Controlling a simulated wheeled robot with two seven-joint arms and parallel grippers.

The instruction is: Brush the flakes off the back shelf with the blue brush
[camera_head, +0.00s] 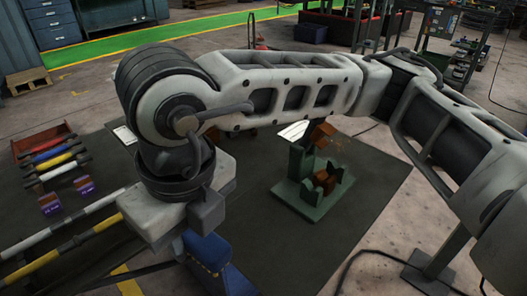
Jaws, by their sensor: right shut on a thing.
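My right arm spans the view from the right edge. Its gripper (206,222) points down at the lower left centre and is shut, its jaws largely hidden by its own body. A blue thing (212,264) shows directly under it and looks like the blue brush; its bristles cannot be made out. A green stepped stand (298,192) with brown blocks (325,180) is right of the gripper, well apart from it. Its back part is partly covered by my arm, and small brownish specks near there are too small to tell as flakes. My left gripper is out of view.
A dark mat (270,240) with bare room lies around the stand. At left are a red tray (22,150), several coloured rods (55,160), two purple boxes (50,204) and long striped bars (60,225). A dark cable (375,252) runs along the floor at lower right.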

